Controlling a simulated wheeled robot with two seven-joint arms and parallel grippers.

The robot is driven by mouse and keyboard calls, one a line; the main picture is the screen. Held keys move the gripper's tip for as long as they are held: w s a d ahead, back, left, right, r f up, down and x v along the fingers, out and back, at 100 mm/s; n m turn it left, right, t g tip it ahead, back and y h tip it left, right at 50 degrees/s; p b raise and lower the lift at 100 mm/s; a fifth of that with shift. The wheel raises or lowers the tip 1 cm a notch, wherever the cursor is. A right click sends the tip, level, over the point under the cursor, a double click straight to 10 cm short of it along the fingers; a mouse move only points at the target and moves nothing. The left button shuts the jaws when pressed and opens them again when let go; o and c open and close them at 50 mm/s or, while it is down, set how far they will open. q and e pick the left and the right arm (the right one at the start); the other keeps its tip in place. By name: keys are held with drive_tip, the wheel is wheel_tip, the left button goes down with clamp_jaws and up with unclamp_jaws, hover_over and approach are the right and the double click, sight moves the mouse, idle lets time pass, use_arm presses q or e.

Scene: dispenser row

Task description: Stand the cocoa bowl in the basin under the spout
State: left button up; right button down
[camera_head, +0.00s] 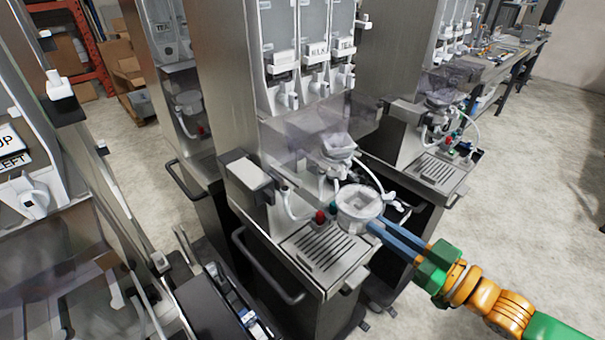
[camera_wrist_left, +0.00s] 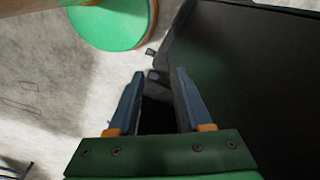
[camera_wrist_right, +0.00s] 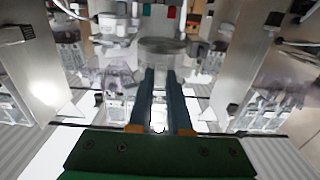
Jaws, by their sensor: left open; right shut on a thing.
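A pale, translucent round bowl (camera_head: 358,205), taken as the cocoa bowl, is held at the right edge of the middle dispenser, below its spout parts (camera_head: 338,150). The blue fingers of my right gripper (camera_head: 374,224) are shut on its near side. The bowl (camera_wrist_right: 163,50) also shows past the fingertips in the right wrist view. A slotted metal basin (camera_head: 318,246) lies just left of and below the bowl; I cannot tell the height between them. My left gripper (camera_wrist_left: 156,78) is open and empty in the left wrist view.
Another dispenser with a slotted tray (camera_head: 435,170) stands behind to the right. A dark panel (camera_wrist_left: 255,80) is beside my left gripper. Open floor lies at right.

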drive_tip(key=shift+s+d, duration=0.2)
drive_tip(key=shift+s, duration=0.05)
